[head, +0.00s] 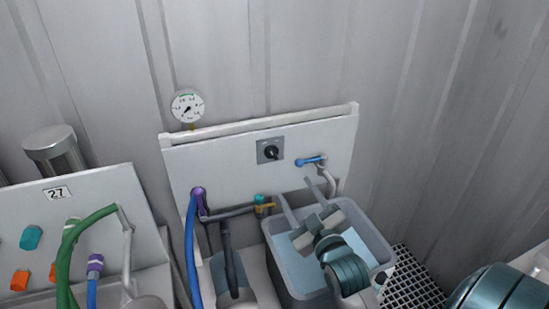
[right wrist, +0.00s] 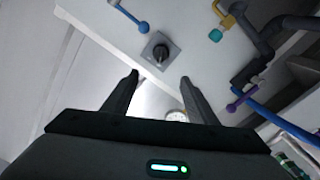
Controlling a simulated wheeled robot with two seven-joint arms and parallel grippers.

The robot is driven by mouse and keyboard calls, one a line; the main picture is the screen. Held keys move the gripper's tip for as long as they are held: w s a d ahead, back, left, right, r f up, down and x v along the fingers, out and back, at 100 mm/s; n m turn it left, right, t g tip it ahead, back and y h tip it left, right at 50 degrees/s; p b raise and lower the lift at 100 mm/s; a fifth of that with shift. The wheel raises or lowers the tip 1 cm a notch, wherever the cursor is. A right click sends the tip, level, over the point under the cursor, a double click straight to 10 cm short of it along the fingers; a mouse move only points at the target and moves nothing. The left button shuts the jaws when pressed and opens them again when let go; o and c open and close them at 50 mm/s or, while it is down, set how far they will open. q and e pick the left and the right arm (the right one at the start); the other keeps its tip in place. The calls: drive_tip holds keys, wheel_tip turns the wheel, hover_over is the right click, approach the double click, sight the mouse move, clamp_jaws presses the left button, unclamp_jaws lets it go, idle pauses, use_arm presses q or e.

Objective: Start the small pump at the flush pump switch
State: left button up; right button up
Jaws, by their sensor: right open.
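The flush pump switch is a black rotary knob (head: 270,152) on a grey square plate, set in the upper middle of the white panel (head: 225,160). Its markings are too small to read. In the right wrist view the knob (right wrist: 160,53) lies ahead of the fingertips, roughly centred between them. My right gripper (head: 294,187) is open and empty, below and slightly right of the knob in the head view. Its two fingers (right wrist: 160,76) point at the panel, apart from the knob. The pump itself cannot be clearly made out. My left gripper is not in view.
A blue-handled valve (head: 311,160) sits right of the switch, and a brass valve with a teal cap (head: 262,204) below it. A pressure gauge (head: 187,107) stands at the panel's top left. A grey water tub (head: 376,240) lies beneath my right gripper. Hoses run at left.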

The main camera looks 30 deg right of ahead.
drive_tip(key=p, duration=0.2)
approach(273, 155)
drive_tip(key=p+x, duration=0.2)
drive_tip(key=x, duration=0.6)
drive_tip(key=shift+w+d, duration=0.1)
drive_tip(key=shift+w, duration=0.15)
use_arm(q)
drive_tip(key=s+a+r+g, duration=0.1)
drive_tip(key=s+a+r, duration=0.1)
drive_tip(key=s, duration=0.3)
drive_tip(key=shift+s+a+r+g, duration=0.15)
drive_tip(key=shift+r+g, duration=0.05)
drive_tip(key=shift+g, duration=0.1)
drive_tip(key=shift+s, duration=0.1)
use_arm(e)
drive_tip(key=c, duration=1)
